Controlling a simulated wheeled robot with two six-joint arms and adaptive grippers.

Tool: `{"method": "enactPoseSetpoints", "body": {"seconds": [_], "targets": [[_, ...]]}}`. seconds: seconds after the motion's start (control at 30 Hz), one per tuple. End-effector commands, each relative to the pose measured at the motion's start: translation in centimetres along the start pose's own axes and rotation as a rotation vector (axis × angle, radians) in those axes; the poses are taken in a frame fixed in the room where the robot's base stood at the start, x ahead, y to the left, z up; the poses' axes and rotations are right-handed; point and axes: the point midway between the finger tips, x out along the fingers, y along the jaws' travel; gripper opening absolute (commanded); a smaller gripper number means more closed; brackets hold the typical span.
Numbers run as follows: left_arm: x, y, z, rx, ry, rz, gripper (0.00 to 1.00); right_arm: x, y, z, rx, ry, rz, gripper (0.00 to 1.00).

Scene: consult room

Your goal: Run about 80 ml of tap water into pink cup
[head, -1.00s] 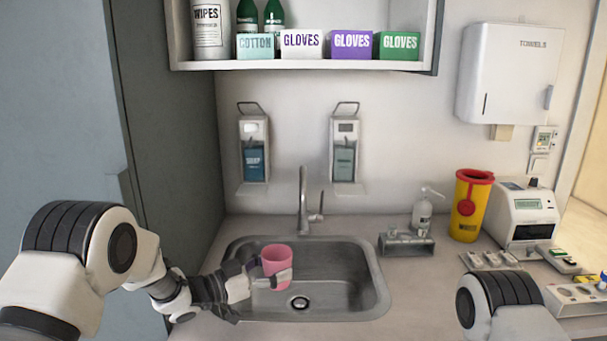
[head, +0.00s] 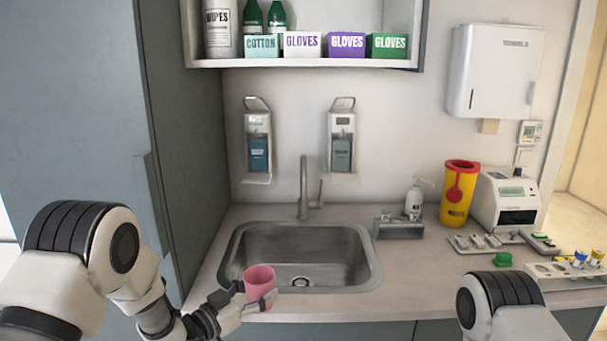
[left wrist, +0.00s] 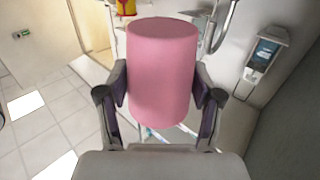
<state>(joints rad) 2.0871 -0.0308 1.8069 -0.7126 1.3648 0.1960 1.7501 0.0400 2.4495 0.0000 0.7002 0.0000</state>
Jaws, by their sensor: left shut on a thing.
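The pink cup (head: 259,285) is upright in my left gripper (head: 262,303), which is shut around its sides. In the head view the cup is in front of the sink's near rim, towards me. In the left wrist view the cup (left wrist: 161,72) sits between the two fingers (left wrist: 160,100). The inside bottom of the cup is hidden. The steel sink (head: 335,243) is behind the cup, and its basin is empty. The tap (head: 304,190) stands at the back of the sink, with a lever on its right. No water stream shows. My right gripper is out of view; only part of that arm shows.
A wall cabinet side (head: 185,120) closes off the left. Two dispensers (head: 258,145) hang above the sink. A metal holder (head: 398,229), a pump bottle (head: 414,200), a yellow waste bin (head: 459,195) and a white device (head: 505,202) stand on the right counter. The front right counter holds a tube rack (head: 560,268).

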Motion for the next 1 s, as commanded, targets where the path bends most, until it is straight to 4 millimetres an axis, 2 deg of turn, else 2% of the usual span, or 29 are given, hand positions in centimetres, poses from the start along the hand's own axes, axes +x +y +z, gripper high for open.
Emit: {"method": "enactPoseSetpoints", "body": {"seconds": [0.17,0.4,0.5,0.67,1.0], "targets": [[-3.2,-0.4,2.9,-0.001,-0.009,-0.181,0.34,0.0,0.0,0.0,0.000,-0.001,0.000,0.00],[-8.9,-1.3,7.9,0.002,-0.009,-0.518,0.34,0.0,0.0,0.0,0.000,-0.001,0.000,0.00],[-10.7,-1.7,9.3,0.003,-0.006,-0.626,0.34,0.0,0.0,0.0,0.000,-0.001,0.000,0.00],[-12.1,-2.1,10.4,0.002,-0.001,-0.715,0.34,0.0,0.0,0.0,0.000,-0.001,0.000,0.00],[-12.2,-2.2,10.4,0.000,0.000,-0.722,0.34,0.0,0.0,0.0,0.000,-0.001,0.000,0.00]]}}
